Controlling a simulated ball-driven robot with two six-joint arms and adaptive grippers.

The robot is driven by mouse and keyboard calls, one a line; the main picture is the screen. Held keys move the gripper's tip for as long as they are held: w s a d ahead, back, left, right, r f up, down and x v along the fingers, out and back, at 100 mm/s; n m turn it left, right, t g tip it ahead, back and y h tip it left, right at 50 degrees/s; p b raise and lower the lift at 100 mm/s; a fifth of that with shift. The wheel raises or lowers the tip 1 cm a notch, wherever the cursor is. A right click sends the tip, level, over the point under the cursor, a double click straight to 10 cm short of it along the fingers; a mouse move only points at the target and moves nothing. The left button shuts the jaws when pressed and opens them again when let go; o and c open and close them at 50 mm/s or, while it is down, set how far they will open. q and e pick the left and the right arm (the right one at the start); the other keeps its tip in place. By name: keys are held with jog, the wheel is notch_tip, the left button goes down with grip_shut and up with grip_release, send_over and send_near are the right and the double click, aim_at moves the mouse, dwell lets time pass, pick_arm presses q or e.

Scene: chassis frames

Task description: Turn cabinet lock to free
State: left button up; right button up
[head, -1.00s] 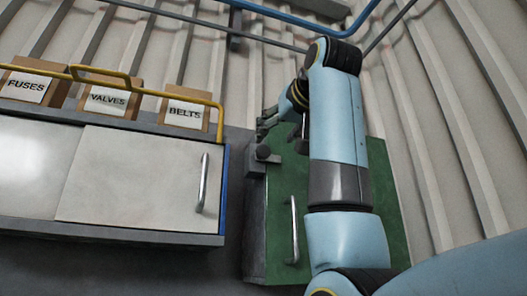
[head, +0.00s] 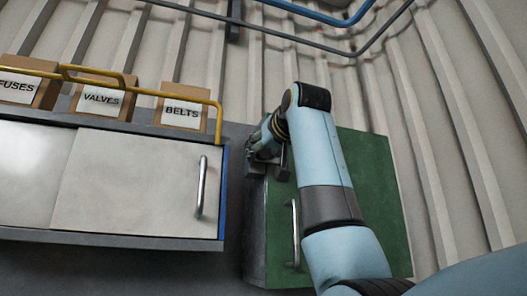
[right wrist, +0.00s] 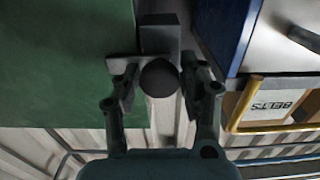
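The green cabinet (head: 365,165) stands right of centre in the head view, with a vertical metal handle (head: 295,232). Its lock is a dark round knob on a grey block at the cabinet's upper left edge. In the right wrist view the knob (right wrist: 159,78) shows in front of the block (right wrist: 160,38). My right gripper (head: 262,148) is at the lock in the head view and partly hides it. In the right wrist view its fingers (right wrist: 158,82) are apart, one on each side of the knob. I cannot tell whether they touch it. My left gripper is out of view.
A white cabinet (head: 130,185) with a blue side stands to the left. Boxes labelled FUSES (head: 22,88), VALVES (head: 100,98) and BELTS (head: 182,110) sit on it behind a yellow rail (head: 170,95). A ribbed wall (head: 440,130) and pipes are behind.

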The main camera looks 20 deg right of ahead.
grip_shut()
jog(key=shift+n, duration=0.4)
jog(key=n+b, duration=0.1)
jog(key=n, duration=0.2)
jog(key=shift+n, duration=0.4)
jog(key=n+b, duration=0.1)
jog(key=n, duration=0.3)
jog(key=shift+a+f+n+b, duration=0.1)
jog(key=shift+a+n+b, duration=0.05)
jog(key=shift+n+b, duration=0.2)
jog(key=n+b, duration=0.1)
jog(key=n, duration=0.3)
jog(key=shift+f+b, duration=0.1)
jog(key=shift+b, duration=0.25)
jog(key=n+b, duration=0.1)
jog(key=n, duration=0.3)
jog(key=shift+f+n, duration=0.1)
jog(key=shift+n, duration=0.15)
jog(key=shift+o, duration=2.1)
grip_release()
